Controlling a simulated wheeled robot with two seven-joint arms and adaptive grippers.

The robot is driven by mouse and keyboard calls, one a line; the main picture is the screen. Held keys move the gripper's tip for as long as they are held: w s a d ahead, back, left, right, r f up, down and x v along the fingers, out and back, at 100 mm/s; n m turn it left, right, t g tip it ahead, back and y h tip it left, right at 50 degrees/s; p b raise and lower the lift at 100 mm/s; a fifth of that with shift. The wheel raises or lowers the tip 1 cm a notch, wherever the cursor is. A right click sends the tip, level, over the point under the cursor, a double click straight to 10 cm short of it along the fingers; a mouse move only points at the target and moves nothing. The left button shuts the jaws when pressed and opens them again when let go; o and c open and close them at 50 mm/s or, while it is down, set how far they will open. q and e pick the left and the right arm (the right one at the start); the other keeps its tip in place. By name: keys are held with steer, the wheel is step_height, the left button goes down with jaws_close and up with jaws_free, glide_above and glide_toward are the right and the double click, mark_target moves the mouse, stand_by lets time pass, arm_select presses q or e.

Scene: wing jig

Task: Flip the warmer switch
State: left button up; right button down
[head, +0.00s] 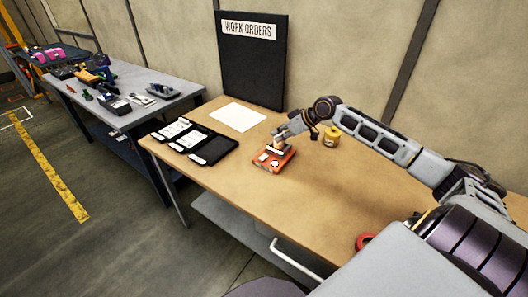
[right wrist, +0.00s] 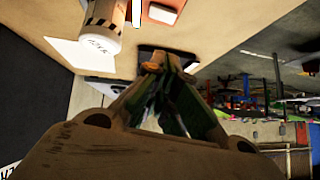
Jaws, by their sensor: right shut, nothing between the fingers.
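The warmer appears to be the small orange-red box (head: 273,158) with pale round parts on its top, on the tan workbench. My right gripper (head: 281,137) is just above its back edge, pointing down and left, and partly covers it. The switch is too small to make out. In the right wrist view the fingers (right wrist: 158,72) are closed together with nothing held. A small orange patch shows at their tips; I cannot tell whether they touch it. My left gripper is out of view.
A yellow jar (head: 331,136) stands right of my gripper. A red ring (head: 365,241) lies near the front edge. A cluttered grey table (head: 125,90) stands beyond.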

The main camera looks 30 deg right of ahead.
mark_target(264, 158)
steer(key=x, duration=0.8)
steer(key=shift+w+a+f+p, duration=0.1)
steer(key=shift+w+f+p, duration=0.05)
steer(key=shift+p, duration=0.15)
steer(key=shift+a+f, duration=0.15)
steer(key=shift+f, duration=0.75)
steer(key=shift+a+f, duration=0.1)
steer(key=shift+f, duration=1)
steer(key=shift+s, duration=0.2)
arm_select(q)
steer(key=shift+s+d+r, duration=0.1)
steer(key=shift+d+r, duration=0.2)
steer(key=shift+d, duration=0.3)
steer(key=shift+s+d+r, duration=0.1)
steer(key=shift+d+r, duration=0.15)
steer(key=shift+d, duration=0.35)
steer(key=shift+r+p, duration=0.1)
steer(key=shift+p, duration=0.25)
